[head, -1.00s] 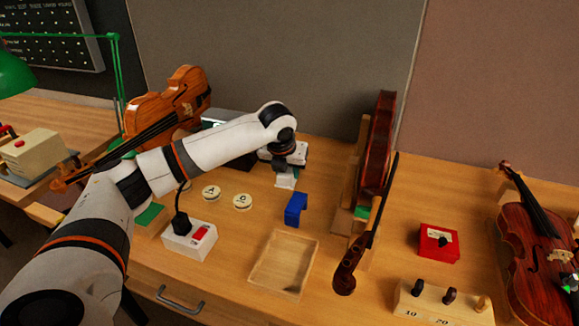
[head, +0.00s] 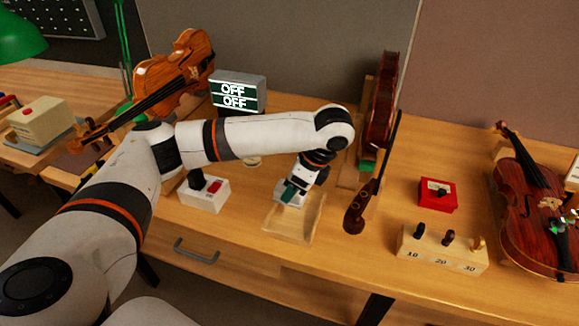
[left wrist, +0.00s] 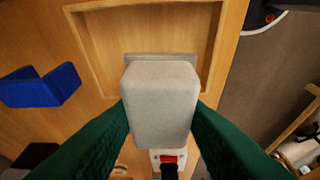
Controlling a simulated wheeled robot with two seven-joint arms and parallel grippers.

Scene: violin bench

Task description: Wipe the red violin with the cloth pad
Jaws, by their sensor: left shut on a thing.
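My left gripper (head: 290,190) is shut on the cloth pad (left wrist: 160,105), a pale grey block between its dark green fingers in the left wrist view. A red-brown violin (head: 540,225) rests tilted at the far right. I cannot tell which one the task means. My right gripper is out of view.
An orange violin (head: 180,75) and an OFF/OFF display (head: 238,92) are at the back left. A switch box (head: 204,193), a blue bracket (left wrist: 40,86), a red box (head: 437,194) and a peg block (head: 442,249) stand on the bench.

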